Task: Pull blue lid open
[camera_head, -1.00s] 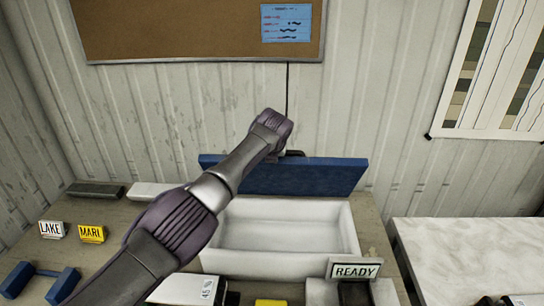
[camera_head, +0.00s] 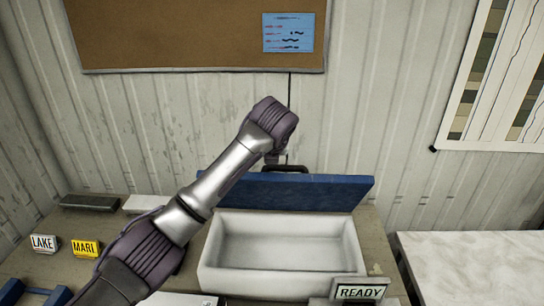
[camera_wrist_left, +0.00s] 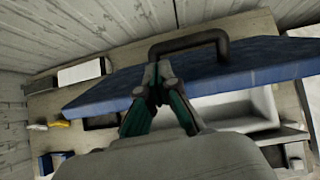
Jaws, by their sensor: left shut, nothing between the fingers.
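The blue lid (camera_head: 300,193) stands raised along the back edge of an open white box (camera_head: 285,245). Its dark handle (camera_head: 284,168) shows above the lid's top edge. The lid fills the middle of the left wrist view (camera_wrist_left: 110,92), with the handle arching over it (camera_wrist_left: 190,40). My left gripper (camera_wrist_left: 160,76) is shut and empty. Its fingertips are near the handle's left end; I cannot tell whether they touch the lid or handle. In the head view, my arm largely hides this gripper. My right gripper is not in view.
The READY sign (camera_head: 360,289) stands at the box's front right. LAKE (camera_head: 43,243) and MARL (camera_head: 85,247) signs stand at left. A corrugated wall (camera_head: 370,110) rises close behind the box. A pale table (camera_head: 470,265) is at right.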

